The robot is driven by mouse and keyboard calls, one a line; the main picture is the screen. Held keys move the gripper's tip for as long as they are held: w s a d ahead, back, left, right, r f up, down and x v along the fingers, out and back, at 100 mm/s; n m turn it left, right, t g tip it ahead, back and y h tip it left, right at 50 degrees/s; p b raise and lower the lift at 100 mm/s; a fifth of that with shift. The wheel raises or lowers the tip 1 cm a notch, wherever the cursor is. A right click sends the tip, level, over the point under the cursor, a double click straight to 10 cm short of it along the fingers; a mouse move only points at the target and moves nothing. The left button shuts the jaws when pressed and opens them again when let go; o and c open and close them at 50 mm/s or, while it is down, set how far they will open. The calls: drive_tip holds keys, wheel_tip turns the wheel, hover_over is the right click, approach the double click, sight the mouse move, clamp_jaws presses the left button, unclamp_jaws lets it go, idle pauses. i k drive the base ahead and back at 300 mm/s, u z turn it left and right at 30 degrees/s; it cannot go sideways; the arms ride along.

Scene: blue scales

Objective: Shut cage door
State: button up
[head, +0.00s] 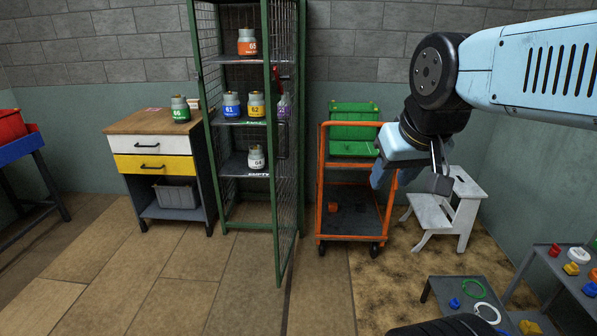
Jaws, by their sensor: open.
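A tall green-framed wire cage (207,100) stands against the back wall. Its mesh door (287,190) is hinged on the right and stands open, swung out toward me, so I see it nearly edge-on. A red part (283,72), perhaps the latch or handle, shows near the upper door. My gripper (412,178) is to the right of the door, in front of the white step stool. It is open with nothing visible between its fingers, and apart from the door.
Labelled jars (247,42) stand on the cage shelves. A wooden-topped drawer cabinet (150,125) with a green jar is left of the cage. An orange cart (348,126) with a green bin and a white step stool (447,212) are right. Floor before the cage is clear.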

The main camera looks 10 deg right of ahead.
sight(272, 98)
drive_tip(key=u, duration=0.15)
drive_tip(key=i, duration=1.2)
drive_tip(key=u, duration=0.05)
